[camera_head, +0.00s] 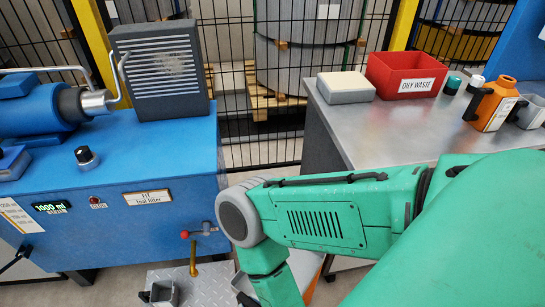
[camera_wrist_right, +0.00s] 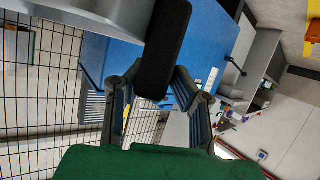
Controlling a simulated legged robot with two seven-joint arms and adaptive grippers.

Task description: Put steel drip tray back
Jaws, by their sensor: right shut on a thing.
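In the right wrist view my right gripper (camera_wrist_right: 158,84) is shut on a thick black handle (camera_wrist_right: 165,40), with one finger on each side of it. A flat grey steel piece (camera_wrist_right: 110,14) shows at the top beside the handle; it looks like the drip tray, but most of it is cut off by the frame. In the head view my green right arm crosses from the right and bends downward at the bottom middle; its gripper is out of that view. My left gripper is in neither view.
A blue machine cabinet (camera_head: 140,225) stands left, with a red-handled valve (camera_head: 200,231) on its front. Below is a chequered metal plate (camera_head: 195,280) with a grey jug (camera_head: 161,293). A steel bench (camera_head: 400,135) at right holds a red OILY WASTE bin (camera_head: 405,75) and an orange jug (camera_head: 492,104).

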